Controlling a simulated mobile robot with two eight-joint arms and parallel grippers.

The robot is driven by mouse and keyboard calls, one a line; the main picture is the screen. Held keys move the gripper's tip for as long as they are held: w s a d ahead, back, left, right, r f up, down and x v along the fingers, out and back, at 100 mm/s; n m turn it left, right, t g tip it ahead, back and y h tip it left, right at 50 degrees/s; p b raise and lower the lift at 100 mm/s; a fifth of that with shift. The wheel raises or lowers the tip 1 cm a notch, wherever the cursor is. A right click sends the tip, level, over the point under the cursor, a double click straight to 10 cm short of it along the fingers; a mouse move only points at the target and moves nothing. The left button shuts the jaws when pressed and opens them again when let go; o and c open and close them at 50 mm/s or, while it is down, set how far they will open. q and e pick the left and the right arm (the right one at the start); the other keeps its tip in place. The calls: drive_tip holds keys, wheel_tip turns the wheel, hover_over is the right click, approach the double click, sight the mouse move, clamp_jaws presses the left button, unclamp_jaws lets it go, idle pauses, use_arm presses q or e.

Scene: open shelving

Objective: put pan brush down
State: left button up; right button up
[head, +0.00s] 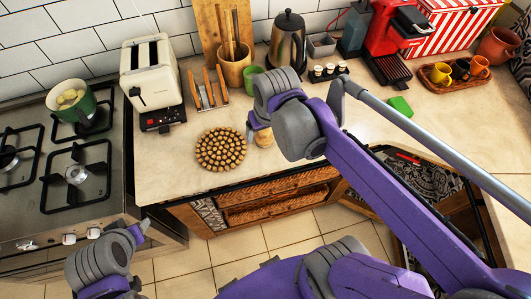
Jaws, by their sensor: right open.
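The arm hides part of the counter there, and I cannot tell whether a finger touches the brush. My left gripper (140,230) is low at the left, in front of the stove, away from the brush. Its fingers are too unclear to read.
A toaster (150,70), utensil pot (234,68), green cup (253,78), toast rack (208,92) and kettle (287,40) stand behind. The stove (75,170) holds a green pot (72,101). A green sponge (400,106) lies right. Counter left of the trivet is clear.

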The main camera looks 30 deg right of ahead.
drive_tip(key=s+a+f+n+t, duration=0.1)
drive_tip(key=s+a+f+t, duration=0.1)
drive_tip(key=s, duration=0.4)
wheel_tip(320, 180, down, 2)
drive_tip(key=shift+a+f+t, duration=0.2)
drive_tip(key=shift+a+t, duration=0.2)
drive_tip(key=shift+t, duration=0.1)
drive_tip(key=shift+s, duration=0.15)
idle(0.5)
